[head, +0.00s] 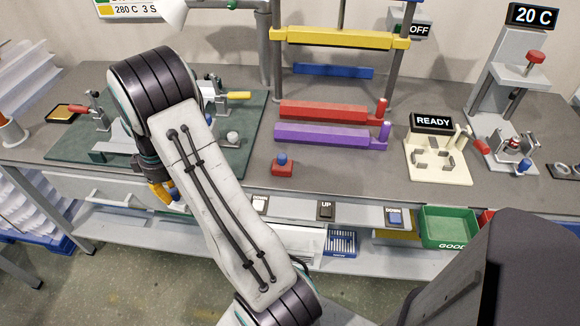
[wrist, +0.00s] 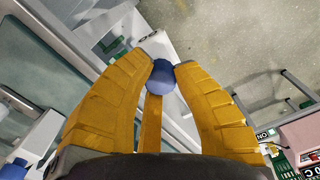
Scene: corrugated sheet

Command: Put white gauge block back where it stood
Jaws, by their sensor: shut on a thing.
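My gripper (head: 160,192) hangs in front of the bench's near edge at the left in the head view, partly behind my own arm. In the wrist view its yellow fingers (wrist: 168,65) are closed around a blue rounded piece (wrist: 161,78). Whether this blue piece is part of the white gauge block I cannot tell, as the fingers hide most of what is held. I cannot make out a white gauge block for certain in either view.
A green mat (head: 60,145) with clamp fixtures lies on the bench at the left, partly behind my arm. A red block with a blue knob (head: 283,165) stands near the front edge. A READY fixture (head: 437,165) stands right. A green GOOD bin (head: 447,226) sits below.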

